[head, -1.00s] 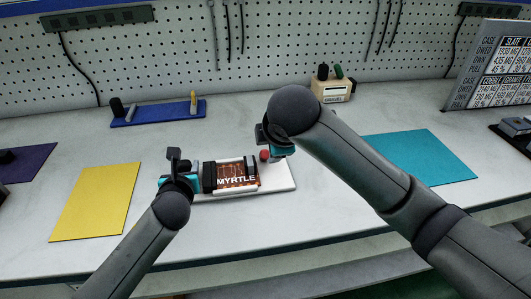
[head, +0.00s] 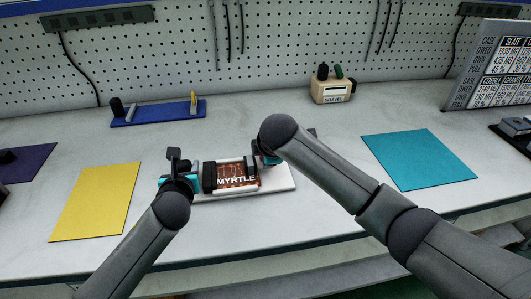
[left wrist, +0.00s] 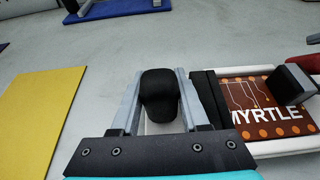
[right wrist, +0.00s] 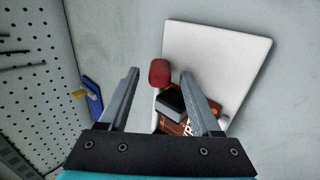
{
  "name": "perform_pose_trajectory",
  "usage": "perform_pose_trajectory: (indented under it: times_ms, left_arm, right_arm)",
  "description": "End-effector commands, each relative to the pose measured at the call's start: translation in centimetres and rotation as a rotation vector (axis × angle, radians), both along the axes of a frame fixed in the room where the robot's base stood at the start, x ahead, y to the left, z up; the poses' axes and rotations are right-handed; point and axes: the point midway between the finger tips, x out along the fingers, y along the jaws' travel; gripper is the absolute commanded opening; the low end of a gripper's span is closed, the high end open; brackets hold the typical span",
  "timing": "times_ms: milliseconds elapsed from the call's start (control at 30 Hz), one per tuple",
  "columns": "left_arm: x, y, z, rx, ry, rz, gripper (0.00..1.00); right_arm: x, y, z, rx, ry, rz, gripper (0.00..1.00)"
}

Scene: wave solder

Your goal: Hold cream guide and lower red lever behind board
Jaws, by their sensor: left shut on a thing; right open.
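The brown board marked MYRTLE (head: 237,175) sits on a white base plate (head: 284,187), with a cream guide rail (left wrist: 285,148) along its near edge. My left gripper (head: 188,182) is at the board's left end, shut on a black grip (left wrist: 160,95) beside the fixture. Whether this grip joins the cream guide is not clear. The red lever's knob (right wrist: 160,72) stands near a black block (right wrist: 171,99); a red part also shows at the left wrist view's right edge (left wrist: 314,40). My right gripper (head: 264,157) is open, its fingers either side of the red knob. It hides the knob in the head view.
A yellow mat (head: 97,200) lies left and a teal mat (head: 418,158) right. A blue fixture (head: 160,112) and a cream box marked GRAVEL (head: 332,92) stand at the back by the pegboard (head: 280,40). The bench between them is clear.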

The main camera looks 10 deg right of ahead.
Motion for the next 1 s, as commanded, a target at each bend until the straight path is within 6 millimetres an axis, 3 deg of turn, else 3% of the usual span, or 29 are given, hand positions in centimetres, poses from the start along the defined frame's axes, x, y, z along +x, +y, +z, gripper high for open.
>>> perform_pose_trajectory:
  times_ms: [33,267,867,1000]
  left_arm:
    - [-0.27,0.1,-0.73,0.003,0.016,0.003,0.0]
    - [-0.27,0.1,-0.73,0.002,0.016,0.003,0.0]
    - [-0.27,0.1,-0.73,0.002,0.016,0.003,0.0]
    - [-0.26,0.11,-0.74,0.002,0.016,0.003,0.0]
  right_arm:
    - [0.06,0.03,-0.08,0.0,-0.001,0.0,0.65]
    - [0.09,0.04,-0.08,0.001,-0.001,0.001,0.65]
    - [0.07,0.02,-0.07,0.001,-0.001,0.001,0.0]
    - [0.07,0.01,-0.07,0.0,-0.001,0.0,0.0]
